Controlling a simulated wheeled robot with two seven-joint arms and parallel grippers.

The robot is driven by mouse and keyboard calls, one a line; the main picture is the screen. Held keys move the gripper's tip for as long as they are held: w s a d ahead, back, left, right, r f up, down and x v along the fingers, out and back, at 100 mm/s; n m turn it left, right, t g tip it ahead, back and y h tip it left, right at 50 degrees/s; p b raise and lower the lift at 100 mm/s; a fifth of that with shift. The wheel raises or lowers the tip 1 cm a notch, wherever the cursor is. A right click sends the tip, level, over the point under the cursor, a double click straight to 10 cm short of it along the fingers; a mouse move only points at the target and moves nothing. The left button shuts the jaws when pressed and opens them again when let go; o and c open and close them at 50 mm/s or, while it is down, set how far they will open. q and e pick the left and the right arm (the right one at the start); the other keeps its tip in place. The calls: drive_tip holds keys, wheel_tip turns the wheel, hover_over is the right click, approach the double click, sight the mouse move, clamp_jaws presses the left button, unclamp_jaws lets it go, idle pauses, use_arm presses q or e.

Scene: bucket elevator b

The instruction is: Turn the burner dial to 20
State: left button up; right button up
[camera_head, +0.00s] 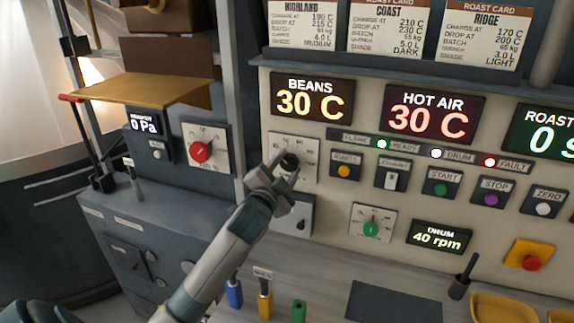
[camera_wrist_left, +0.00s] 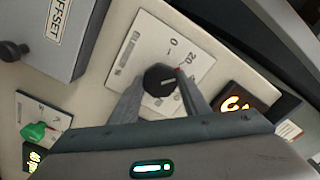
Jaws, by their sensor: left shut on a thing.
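The burner dial (camera_head: 289,161) is a black knob on a white scale plate (camera_head: 307,172) on the roaster's panel, below the BEANS display. My left gripper (camera_head: 284,163) reaches it from below and is shut on the knob. In the left wrist view the black knob (camera_wrist_left: 160,78) sits between the fingers of the gripper (camera_wrist_left: 160,92). The plate (camera_wrist_left: 165,38) there shows the marks 0 and 20, and a small red mark shows close to the knob's edge. A pale line shows on the knob; its exact reading is too small to tell. My right gripper is not in view.
The ignite button (camera_head: 344,171) and exhaust switch (camera_head: 391,181) are to the right. A green dial (camera_head: 371,229) is below right, and a red dial (camera_head: 200,152) is to the left. BEANS (camera_head: 312,101) and HOT AIR (camera_head: 431,118) both read 30 C.

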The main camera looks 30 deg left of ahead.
use_arm(q)
drive_tip(key=shift+n, duration=0.9)
drive_tip(key=shift+f, duration=0.1)
drive_tip(key=o, duration=1.1)
drive_tip(key=shift+c, duration=0.2)
drive_tip(key=shift+s, duration=0.15)
drive_tip(key=shift+s+d, duration=0.15)
drive_tip(key=shift+s, duration=0.4)
drive_tip(key=p+v, duration=0.1)
drive_tip(key=v, duration=1.5)
